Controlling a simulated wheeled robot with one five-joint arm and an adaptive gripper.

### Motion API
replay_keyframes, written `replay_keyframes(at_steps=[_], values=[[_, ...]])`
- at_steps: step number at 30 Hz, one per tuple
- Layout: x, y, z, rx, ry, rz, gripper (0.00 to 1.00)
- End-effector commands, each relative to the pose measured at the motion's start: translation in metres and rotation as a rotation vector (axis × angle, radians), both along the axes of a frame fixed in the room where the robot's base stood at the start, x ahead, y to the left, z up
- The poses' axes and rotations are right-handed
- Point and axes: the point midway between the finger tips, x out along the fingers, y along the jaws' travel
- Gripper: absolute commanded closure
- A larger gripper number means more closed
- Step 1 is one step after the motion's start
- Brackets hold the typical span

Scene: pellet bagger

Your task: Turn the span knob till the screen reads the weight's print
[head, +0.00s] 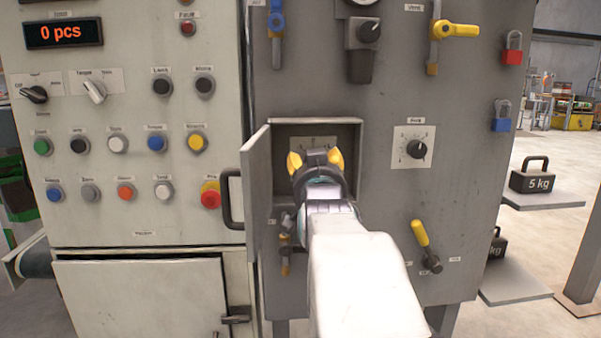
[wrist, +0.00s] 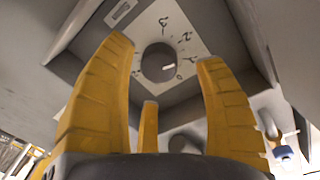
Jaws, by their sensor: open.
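The screen (head: 64,32) at the upper left of the head view reads "0 pcs" in orange. A black weight (head: 533,178) printed "5 kg" stands on a grey plate at the right. A round dark knob (wrist: 159,62) on a white dial plate (wrist: 185,27) sits inside an open recessed box (head: 350,128); its own label is not readable. My gripper (head: 315,160) has yellow fingers and is open in front of this box, hiding the knob in the head view. In the wrist view the fingers stand apart around the knob's line of sight, with nothing between them.
A second black weight (head: 497,246) is partly hidden behind the cabinet.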

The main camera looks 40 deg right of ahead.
Motion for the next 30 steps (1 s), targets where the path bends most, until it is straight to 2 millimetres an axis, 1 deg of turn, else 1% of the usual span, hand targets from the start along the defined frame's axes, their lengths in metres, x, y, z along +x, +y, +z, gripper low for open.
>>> replay_keyframes(at_steps=[1, 10, 22, 23, 30], values=[[0.003, -0.003, -0.004, 0.000, 0.000, 0.000, 0.36], [0.019, -0.019, -0.001, 0.001, 0.002, 0.001, 0.36], [0.022, -0.021, 0.000, -0.001, 0.001, 0.000, 0.36], [0.022, -0.021, 0.000, -0.001, 0.001, 0.000, 0.33], [0.022, -0.021, 0.000, -0.001, 0.001, 0.000, 0.55]])
